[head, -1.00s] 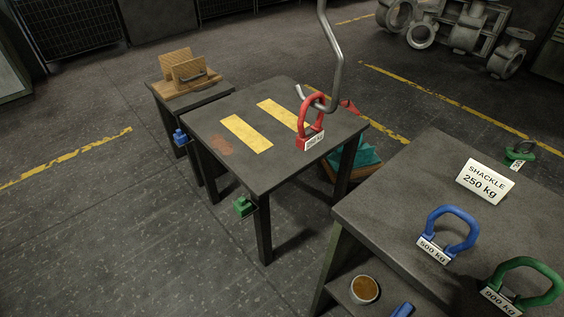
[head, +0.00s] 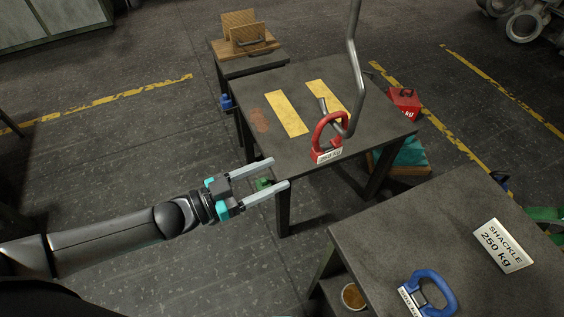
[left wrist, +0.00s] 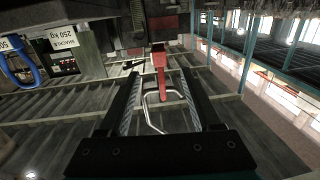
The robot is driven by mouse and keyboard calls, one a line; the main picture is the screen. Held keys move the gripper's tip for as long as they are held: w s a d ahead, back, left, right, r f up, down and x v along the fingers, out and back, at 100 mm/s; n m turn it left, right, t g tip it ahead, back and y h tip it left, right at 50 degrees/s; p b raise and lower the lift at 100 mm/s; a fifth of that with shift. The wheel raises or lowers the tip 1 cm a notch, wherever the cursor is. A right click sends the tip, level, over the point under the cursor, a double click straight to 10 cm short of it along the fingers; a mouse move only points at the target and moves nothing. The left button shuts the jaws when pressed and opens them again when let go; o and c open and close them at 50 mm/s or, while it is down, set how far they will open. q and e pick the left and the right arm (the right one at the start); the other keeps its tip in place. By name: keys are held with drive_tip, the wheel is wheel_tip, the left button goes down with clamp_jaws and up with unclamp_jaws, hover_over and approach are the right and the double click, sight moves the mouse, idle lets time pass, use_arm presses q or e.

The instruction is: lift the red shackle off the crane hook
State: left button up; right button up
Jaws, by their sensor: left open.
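The red shackle (head: 328,137) hangs on the grey crane hook (head: 351,75), whose curved tip passes through its loop. A white label shows on the shackle's lower part, just over the table. My left gripper (head: 280,173) is open and empty, at the table's near left edge, apart from the shackle and to its left. In the left wrist view the shackle (left wrist: 159,70) appears ahead between the two fingers, with the bent hook rod (left wrist: 152,112) beside it. My right gripper is in neither view.
The dark table (head: 290,85) has two yellow strips. A nearer table (head: 390,230) at the lower right holds a "SHACKLE 250 kg" sign (head: 502,246) and a blue shackle (head: 440,290). A red weight (head: 404,103) shows behind the table. A wooden rack (head: 245,38) stands at the back.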

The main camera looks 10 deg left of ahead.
sight(313, 157)
use_arm(q)
drive_tip(key=b+x, duration=0.1)
drive_tip(key=x, duration=0.2)
drive_tip(key=b+x, duration=0.1)
drive_tip(key=x, duration=0.3)
drive_tip(key=b+x, duration=0.1)
drive_tip(key=x, duration=0.2)
drive_tip(key=shift+d+r, duration=0.2)
drive_tip(key=shift+r, duration=0.15)
drive_tip(key=shift+x, duration=0.8)
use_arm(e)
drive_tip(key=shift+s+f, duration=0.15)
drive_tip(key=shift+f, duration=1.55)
use_arm(q)
clamp_jaws()
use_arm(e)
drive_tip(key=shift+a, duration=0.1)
use_arm(q)
drive_tip(key=shift+r, duration=0.1)
